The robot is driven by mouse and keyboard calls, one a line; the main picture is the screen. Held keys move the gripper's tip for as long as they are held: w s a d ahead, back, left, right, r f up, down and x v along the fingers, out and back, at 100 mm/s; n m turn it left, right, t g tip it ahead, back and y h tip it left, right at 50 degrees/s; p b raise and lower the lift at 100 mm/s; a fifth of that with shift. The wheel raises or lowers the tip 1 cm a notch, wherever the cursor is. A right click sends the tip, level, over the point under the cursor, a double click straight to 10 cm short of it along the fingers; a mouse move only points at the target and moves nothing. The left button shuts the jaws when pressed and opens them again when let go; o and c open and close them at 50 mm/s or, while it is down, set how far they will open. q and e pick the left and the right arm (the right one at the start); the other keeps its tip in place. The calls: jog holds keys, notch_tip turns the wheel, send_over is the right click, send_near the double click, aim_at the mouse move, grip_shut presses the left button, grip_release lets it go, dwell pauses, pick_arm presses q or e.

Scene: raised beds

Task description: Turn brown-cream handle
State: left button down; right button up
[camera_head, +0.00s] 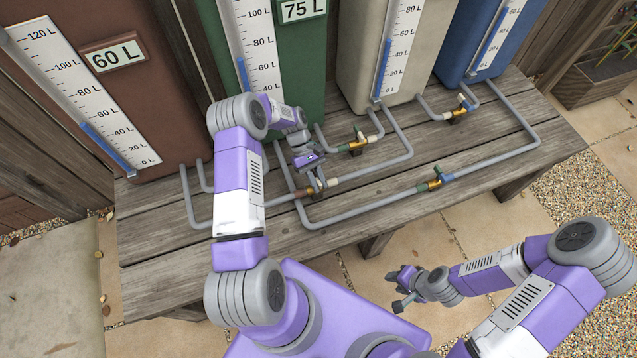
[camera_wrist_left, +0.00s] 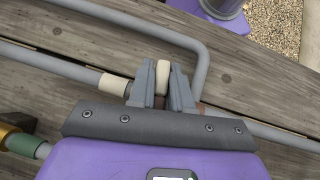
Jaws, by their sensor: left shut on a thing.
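The brown-cream valve sits on a grey pipe low over the wooden bench, between a brown collar (camera_head: 301,193) and a cream collar (camera_head: 333,182). My left gripper (camera_head: 317,184) reaches down over it and hides most of the valve body. In the left wrist view the fingers are closed on the cream-tipped handle (camera_wrist_left: 163,73), which stands between them. The cream collar (camera_wrist_left: 113,84) shows to the left of the fingers there, and a bit of brown to their right. My right gripper (camera_head: 398,288) is empty, its fingers apart, in front of the bench.
Brown (camera_head: 60,115), green (camera_head: 295,70), cream (camera_head: 365,50) and blue (camera_head: 480,40) tanks stand along the back of the bench (camera_head: 160,275). Other valves sit near: green-cream (camera_head: 357,144), green-blue (camera_head: 436,184) and cream-blue (camera_head: 461,108). Grey pipes run between them.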

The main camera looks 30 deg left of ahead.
aim_at(316, 177)
pick_arm(q)
jog(key=shift+f+m+g+y+b, duration=0.1)
jog(key=shift+m+g+y+b, duration=0.3)
jog(key=shift+m, duration=0.3)
jog(key=shift+a, duration=0.1)
jog(key=c, duration=1.1)
grip_release()
jog(key=shift+c, duration=0.2)
jog(key=shift+p+v, duration=0.7)
jog(key=shift+v, duration=3.05)
